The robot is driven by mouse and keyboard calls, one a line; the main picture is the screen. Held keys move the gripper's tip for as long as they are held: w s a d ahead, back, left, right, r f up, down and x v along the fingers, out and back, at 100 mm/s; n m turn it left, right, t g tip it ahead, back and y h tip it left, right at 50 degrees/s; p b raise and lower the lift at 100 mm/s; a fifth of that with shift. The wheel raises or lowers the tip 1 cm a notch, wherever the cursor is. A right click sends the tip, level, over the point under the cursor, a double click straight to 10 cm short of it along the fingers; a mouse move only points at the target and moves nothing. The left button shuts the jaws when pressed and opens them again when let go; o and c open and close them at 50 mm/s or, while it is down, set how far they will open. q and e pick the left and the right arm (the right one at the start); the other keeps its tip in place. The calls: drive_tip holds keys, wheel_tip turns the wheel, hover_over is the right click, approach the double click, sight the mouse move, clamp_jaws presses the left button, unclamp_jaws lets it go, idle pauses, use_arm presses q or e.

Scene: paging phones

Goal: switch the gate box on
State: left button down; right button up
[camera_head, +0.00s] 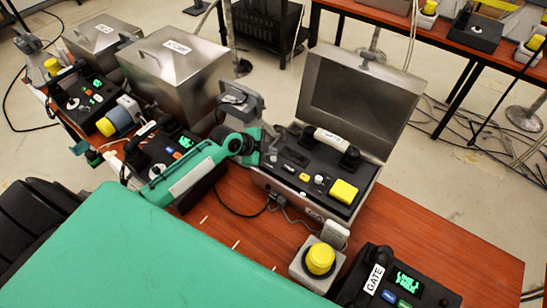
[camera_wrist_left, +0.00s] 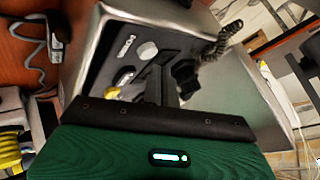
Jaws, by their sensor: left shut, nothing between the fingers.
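A black unit with a white GATE label (camera_head: 374,279) and a lit green display stands at the lower right in the head view, cut off by the bottom edge. A metal case (camera_head: 362,201) with its lid raised stands in the middle. Its black panel carries a handset (camera_head: 330,139), small controls and a yellow button (camera_head: 343,191). My left gripper (camera_head: 271,150) is shut and empty at the left side of this panel. In the left wrist view its dark fingers (camera_wrist_left: 164,82) reach over the panel near a white knob (camera_wrist_left: 147,50). Whether they touch it is unclear. My right gripper is out of view.
A closed metal box labelled STORE (camera_head: 184,65) and another closed box (camera_head: 100,38) stand at the left, with black units before them. A yellow button on a grey block (camera_head: 320,259) sits between the open case and the GATE unit. The wooden table (camera_head: 445,235) is bare at right.

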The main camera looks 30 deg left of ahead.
use_arm(q)
drive_tip(key=shift+f, duration=0.15)
drive_tip(key=shift+f+b, duration=0.3)
drive_tip(key=shift+f, duration=0.15)
idle(0.5)
drive_tip(key=shift+f+b, duration=0.35)
idle(0.5)
drive_tip(key=shift+r, duration=0.25)
drive_tip(key=shift+r+p, duration=0.65)
drive_tip(key=shift+p, duration=0.1)
